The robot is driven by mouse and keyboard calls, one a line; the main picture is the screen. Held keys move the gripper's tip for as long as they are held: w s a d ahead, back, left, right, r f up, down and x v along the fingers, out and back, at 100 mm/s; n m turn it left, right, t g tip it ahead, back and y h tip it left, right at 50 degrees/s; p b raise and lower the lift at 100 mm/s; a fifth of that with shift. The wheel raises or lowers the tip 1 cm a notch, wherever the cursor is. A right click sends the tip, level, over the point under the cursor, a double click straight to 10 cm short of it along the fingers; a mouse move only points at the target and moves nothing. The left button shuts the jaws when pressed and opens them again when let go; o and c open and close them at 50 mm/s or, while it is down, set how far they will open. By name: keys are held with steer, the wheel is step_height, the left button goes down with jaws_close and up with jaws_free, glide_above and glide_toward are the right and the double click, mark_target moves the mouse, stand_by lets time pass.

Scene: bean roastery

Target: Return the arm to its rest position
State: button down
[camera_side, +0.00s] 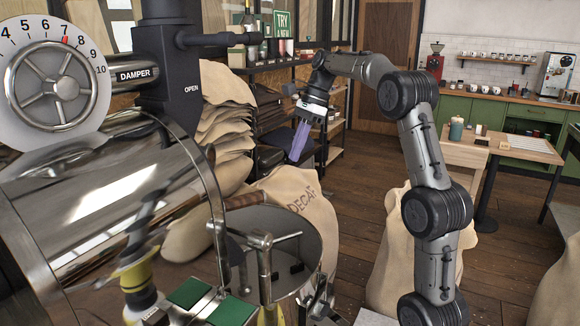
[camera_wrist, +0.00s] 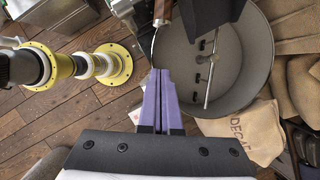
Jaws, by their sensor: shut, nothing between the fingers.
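My gripper (camera_side: 300,141) is in the upper middle of the side view, raised in the air and pointing down. Its purple fingers are shut with nothing between them. In the wrist view the two purple fingers of my gripper (camera_wrist: 162,75) lie side by side at the centre. My gripper is apart from everything around it. It is above the level of the round cooling pan (camera_side: 290,222), which shows at the right of the fingers in the wrist view (camera_wrist: 262,60).
The roaster drum (camera_side: 110,190) and damper dial (camera_side: 55,85) fill the left. A DECAF sack (camera_side: 300,190) stands behind the pan; stacked sacks (camera_side: 222,110) are farther back. A wooden table (camera_side: 520,148) is at right. A yellow-flanged pipe (camera_wrist: 100,65) shows in the wrist view.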

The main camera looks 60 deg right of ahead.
steer(key=s+a+r+n, duration=0.25)
steer(key=a+r, duration=0.45)
steer(key=a, duration=0.5)
steer(key=s+a+n+h, duration=0.2)
steer(key=s+a+n, duration=0.4)
steer(key=s+a, duration=0.25)
steer(key=s+a+f+n+t, duration=0.1)
steer(key=s+f+n, duration=0.4)
steer(key=f+n, duration=0.2)
steer(key=s+a+f+n+t+h, duration=0.1)
steer(key=s+f+n+t, duration=0.1)
steer(key=s+f+n, duration=0.3)
steer(key=shift+f+n+h, duration=0.3)
steer(key=shift+f+n, duration=1.25)
steer(key=shift+n, duration=0.5)
